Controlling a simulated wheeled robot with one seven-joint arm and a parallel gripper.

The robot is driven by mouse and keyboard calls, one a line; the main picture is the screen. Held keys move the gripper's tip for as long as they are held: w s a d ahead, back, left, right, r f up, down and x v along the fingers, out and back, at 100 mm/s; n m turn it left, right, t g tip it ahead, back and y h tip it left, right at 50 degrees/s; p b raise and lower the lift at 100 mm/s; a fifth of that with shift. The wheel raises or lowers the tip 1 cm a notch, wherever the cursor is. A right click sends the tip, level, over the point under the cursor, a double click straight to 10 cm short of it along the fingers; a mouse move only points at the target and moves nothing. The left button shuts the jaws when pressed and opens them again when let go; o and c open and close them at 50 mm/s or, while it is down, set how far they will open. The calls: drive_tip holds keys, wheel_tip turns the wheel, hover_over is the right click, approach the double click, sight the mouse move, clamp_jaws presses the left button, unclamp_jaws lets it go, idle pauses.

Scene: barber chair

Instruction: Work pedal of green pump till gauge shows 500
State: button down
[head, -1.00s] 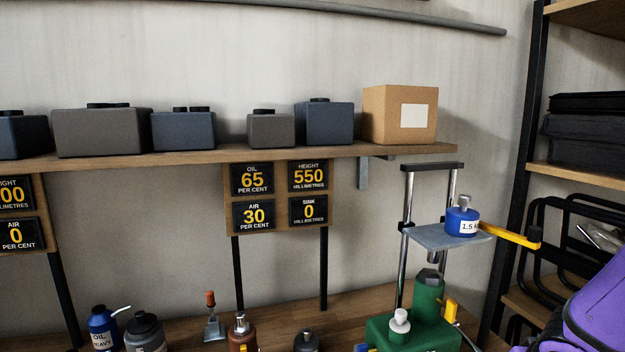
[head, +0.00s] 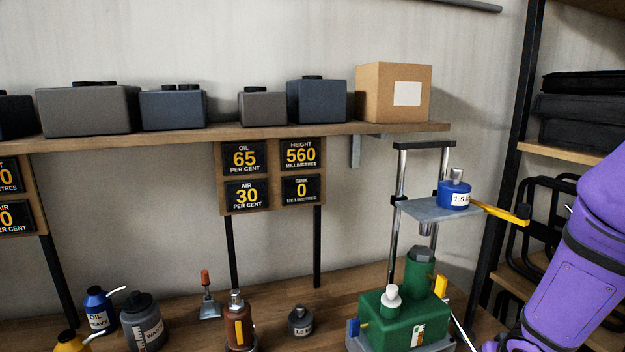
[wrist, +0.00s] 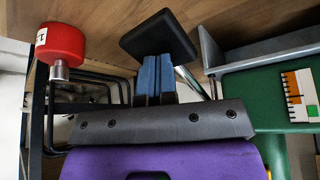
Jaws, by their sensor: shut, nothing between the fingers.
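The green pump (head: 398,318) stands on the bench at lower right in the head view; its green side also fills the right of the wrist view (wrist: 262,95). Its platform (head: 432,209) is raised on chrome posts and carries a blue 1.5 weight (head: 454,196). The gauge board (head: 268,205) reads oil 65, height 560 (head: 300,154), air 30, sink 0. In the wrist view a black pedal pad (wrist: 158,38) lies right at the tips of my gripper (wrist: 156,62). The blue fingers are shut and empty; I cannot tell whether they touch the pad. The head view does not show them.
A red weight (wrist: 60,43) shows at left in the wrist view. Oil cans (head: 100,308), a grey bottle (head: 143,322), a brown pump (head: 238,325) and a small dark weight (head: 300,321) stand left of the green pump. A black-framed shelf (head: 520,150) stands at right.

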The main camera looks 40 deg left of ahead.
drive_tip(key=shift+s+f, duration=0.1)
drive_tip(key=shift+f, duration=0.35)
drive_tip(key=shift+x, duration=1.05)
drive_tip(key=shift+s+a, duration=0.15)
drive_tip(key=shift+a, duration=0.05)
drive_tip(key=shift+r, duration=0.2)
idle(1.1)
drive_tip(key=shift+r, duration=0.4)
wheel_tip(320, 180, up, 9)
drive_tip(key=s+d, duration=0.1)
drive_tip(key=shift+d, duration=0.35)
drive_tip(key=shift+s, duration=0.1)
idle(0.3)
drive_tip(key=shift+a+r, duration=0.1)
drive_tip(key=shift+r, duration=2.9)
